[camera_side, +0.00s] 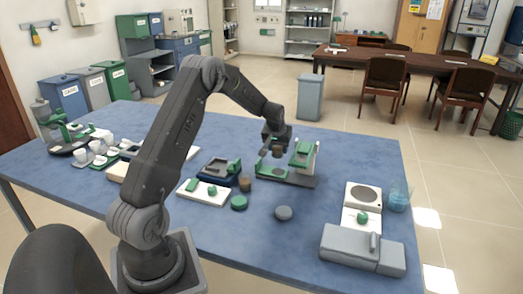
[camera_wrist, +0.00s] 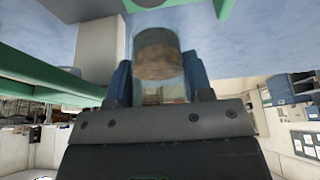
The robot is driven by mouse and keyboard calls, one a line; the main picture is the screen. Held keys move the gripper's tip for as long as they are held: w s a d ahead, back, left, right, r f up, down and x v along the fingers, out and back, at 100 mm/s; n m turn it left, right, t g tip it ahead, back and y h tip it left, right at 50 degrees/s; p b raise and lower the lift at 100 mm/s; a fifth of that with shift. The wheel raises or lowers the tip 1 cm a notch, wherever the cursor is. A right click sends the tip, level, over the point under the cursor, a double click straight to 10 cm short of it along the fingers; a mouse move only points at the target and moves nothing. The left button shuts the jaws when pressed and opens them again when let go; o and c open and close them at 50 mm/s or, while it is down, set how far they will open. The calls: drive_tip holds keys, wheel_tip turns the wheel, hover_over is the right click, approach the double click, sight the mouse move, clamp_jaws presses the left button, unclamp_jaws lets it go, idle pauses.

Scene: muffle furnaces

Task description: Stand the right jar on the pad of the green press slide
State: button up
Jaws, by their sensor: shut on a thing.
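My gripper (camera_side: 276,141) is shut on a clear jar with brown contents (camera_side: 278,151). In the wrist view, the jar (camera_wrist: 158,58) sits between the blue fingers (camera_wrist: 160,82). In the side view, the jar is above the green pad (camera_side: 273,171) of the green press slide, with a small gap seeming to show beneath it. The press (camera_side: 304,153) rises just to the right of the jar. Green and pale parts, seemingly of the press, fill the wrist view's upper left (camera_wrist: 55,78). A second brown-filled jar (camera_side: 245,184) stands on the table to the left.
A green round piece (camera_side: 239,202) and a grey round piece (camera_side: 284,212) lie in front. A white tray with green items (camera_side: 205,192) and a dark device (camera_side: 219,170) are left. Blue table (camera_side: 305,240) is clear between.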

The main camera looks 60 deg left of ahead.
drive_tip(key=shift+w+f, duration=0.35)
drive_tip(key=shift+f, duration=2.55)
drive_tip(key=shift+f, duration=0.35)
drive_tip(key=shift+f, duration=0.1)
drive_tip(key=o, duration=1)
drive_tip(key=shift+o, duration=0.3)
drive_tip(key=shift+f, duration=0.1)
drive_tip(key=o, duration=0.3)
drive_tip(key=shift+o, duration=0.2)
